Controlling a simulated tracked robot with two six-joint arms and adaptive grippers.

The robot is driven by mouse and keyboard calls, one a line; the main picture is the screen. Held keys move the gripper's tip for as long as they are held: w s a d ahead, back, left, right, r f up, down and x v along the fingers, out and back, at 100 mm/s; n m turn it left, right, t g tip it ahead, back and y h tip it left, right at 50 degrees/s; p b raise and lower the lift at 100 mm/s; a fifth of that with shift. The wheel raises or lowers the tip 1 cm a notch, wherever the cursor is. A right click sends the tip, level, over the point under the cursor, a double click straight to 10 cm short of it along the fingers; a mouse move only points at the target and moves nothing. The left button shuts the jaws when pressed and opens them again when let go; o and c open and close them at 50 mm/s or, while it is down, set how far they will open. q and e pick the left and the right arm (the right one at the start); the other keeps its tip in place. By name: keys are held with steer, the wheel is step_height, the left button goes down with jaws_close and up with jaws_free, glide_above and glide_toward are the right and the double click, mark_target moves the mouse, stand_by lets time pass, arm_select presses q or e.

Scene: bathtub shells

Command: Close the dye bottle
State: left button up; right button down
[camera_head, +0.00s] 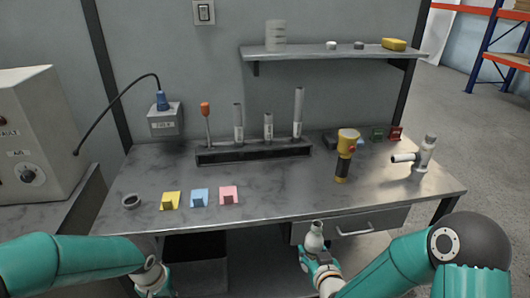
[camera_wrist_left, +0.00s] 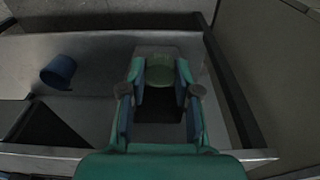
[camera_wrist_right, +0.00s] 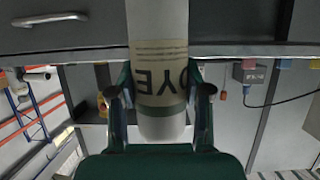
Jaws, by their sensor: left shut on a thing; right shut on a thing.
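The dye bottle (camera_head: 314,240) is pale with a narrow neck pointing up, in front of the table's front edge. My right gripper (camera_head: 318,258) is shut around its lower body. In the right wrist view the bottle (camera_wrist_right: 158,60) fills the middle, with a tan label reading DYE, between the fingers of the right gripper (camera_wrist_right: 160,98). My left gripper (camera_wrist_left: 160,95) is shut on a round green piece that looks like the cap (camera_wrist_left: 160,70). In the head view the left gripper is low at the bottom edge, left of the bottle, and the cap is not visible there.
The metal table (camera_head: 270,195) carries yellow (camera_head: 170,201), blue (camera_head: 200,197) and pink (camera_head: 229,195) blocks near its front edge. A dark rack (camera_head: 255,152) with tubes stands behind. A drawer (camera_head: 355,224) is close behind the bottle. A blue bucket-like object (camera_wrist_left: 58,72) shows below.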

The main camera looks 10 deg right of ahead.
steer(key=s+a+f+n+g+y, duration=0.1)
steer(key=s+a+n+y, duration=0.3)
steer(key=a, duration=0.3)
steer(key=s+a+n+g+y, duration=0.2)
steer(key=s+a+n+y, duration=0.2)
steer(key=a, duration=0.4)
steer(key=shift+s+a+f+y, duration=0.2)
steer(key=shift+s+f+y, duration=0.2)
steer(key=shift+s, duration=0.15)
arm_select(q)
steer(key=shift+s+a+m, duration=0.2)
steer(key=shift+s+m, duration=0.15)
steer(key=shift+m, duration=0.05)
steer(key=w+d+r+m, duration=0.2)
steer(key=d+r+m, duration=0.45)
steer(key=r, duration=0.35)
steer(key=s+d+r+m, duration=0.1)
steer(key=d+r+m, duration=0.1)
steer(key=d+r, duration=0.3)
steer(key=s+d+r+m+h, duration=0.1)
steer(key=d+r, duration=0.4)
steer(key=d, duration=0.7)
steer(key=shift+s+d+r+m+g, duration=0.25)
steer(key=shift+d+r+m+g, duration=0.05)
steer(key=shift+d+r+m, duration=0.1)
